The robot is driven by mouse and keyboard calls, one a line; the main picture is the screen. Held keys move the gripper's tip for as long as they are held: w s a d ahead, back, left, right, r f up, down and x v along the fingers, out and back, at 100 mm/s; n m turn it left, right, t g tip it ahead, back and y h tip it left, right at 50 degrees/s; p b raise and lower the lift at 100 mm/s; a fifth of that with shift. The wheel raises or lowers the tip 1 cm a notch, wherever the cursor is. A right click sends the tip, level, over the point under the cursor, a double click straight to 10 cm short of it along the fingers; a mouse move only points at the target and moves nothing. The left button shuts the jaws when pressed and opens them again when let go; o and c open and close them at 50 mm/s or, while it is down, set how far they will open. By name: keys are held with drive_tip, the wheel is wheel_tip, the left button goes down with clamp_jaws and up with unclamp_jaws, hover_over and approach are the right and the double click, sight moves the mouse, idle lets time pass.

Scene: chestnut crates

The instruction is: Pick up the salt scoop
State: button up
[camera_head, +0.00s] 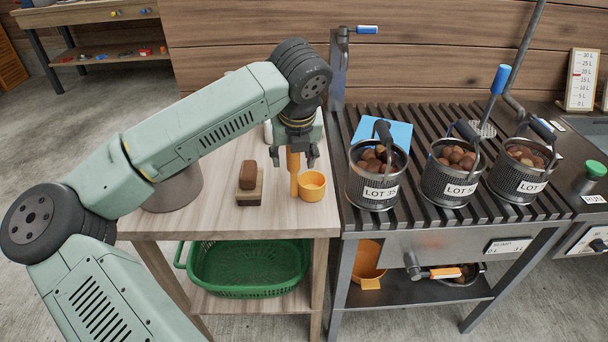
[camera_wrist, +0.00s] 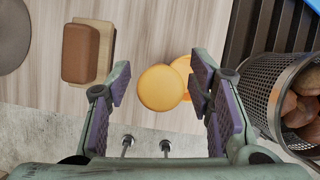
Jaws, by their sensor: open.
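The salt scoop (camera_head: 312,187) is orange, with a round bowl on the wooden table near its right edge and a thick handle standing upright at the bowl's left. My gripper (camera_head: 294,158) points down over it, with its fingers open to either side of the upper handle. In the wrist view, the round end of the handle (camera_wrist: 160,88) lies between the open fingers (camera_wrist: 158,92), and part of the bowl shows behind it to the right. I see clear gaps between the handle and both fingers there.
A brown block on a tan one (camera_head: 248,180) lies left of the scoop. To the right, several mesh baskets of chestnuts, one marked LOT 35 (camera_head: 378,193), stand on a slatted rack beside a blue sheet (camera_head: 398,131). A green basket (camera_head: 249,287) sits below the table.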

drive_tip(key=shift+c, duration=0.4)
clamp_jaws()
idle(0.4)
